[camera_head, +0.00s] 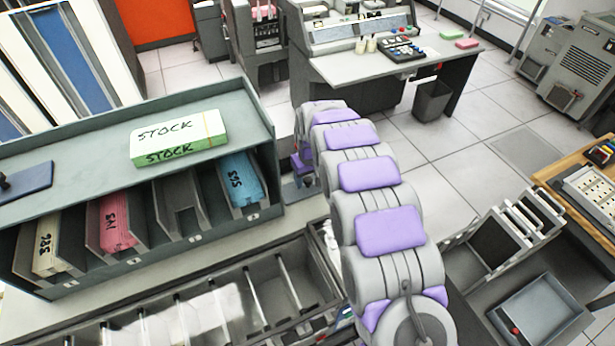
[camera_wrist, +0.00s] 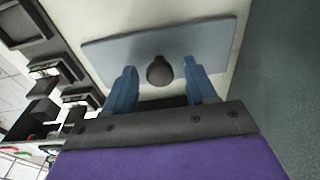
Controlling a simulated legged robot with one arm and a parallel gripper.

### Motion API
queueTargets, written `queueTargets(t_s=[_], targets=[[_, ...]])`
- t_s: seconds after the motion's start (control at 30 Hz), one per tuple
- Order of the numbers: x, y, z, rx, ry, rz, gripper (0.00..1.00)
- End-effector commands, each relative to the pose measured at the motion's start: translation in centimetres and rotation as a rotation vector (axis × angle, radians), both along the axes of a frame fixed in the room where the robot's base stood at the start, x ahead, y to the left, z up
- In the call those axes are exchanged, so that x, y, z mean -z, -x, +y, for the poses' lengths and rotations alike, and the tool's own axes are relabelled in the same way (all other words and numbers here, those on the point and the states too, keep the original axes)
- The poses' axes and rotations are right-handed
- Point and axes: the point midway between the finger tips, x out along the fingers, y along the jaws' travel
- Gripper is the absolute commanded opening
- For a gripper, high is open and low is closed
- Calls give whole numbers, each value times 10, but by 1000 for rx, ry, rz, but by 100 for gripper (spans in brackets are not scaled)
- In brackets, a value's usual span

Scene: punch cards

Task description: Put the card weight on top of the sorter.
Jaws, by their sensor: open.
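The card weight (camera_wrist: 215,50) is a flat blue-grey plate with a dark round knob (camera_wrist: 160,72). In the wrist view it lies on a pale surface. My gripper (camera_wrist: 158,68) is open, its two blue fingers over the plate on either side of the knob, with gaps to it; I cannot tell their height.
A green-and-white STOCK box (camera_head: 178,137) and a dark blue plate (camera_head: 28,180) with a black knob stand on the unit's top. Pockets below hold card stacks. A metal-bin machine (camera_head: 200,310) is in front. Free room shows left of the STOCK box.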

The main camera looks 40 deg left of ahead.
Motion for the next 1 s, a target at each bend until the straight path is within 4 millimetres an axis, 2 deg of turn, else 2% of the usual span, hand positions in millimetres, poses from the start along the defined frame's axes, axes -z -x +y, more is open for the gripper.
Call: queueTargets(t_s=[0.27,0.37,0.8,1.0], targets=[[-13,0,-1,0,-2,-1,56],[-27,1,-2,0,-2,-2,56],[-110,5,-11,1,-4,-3,56],[-121,6,-12,0,0,0,56]])
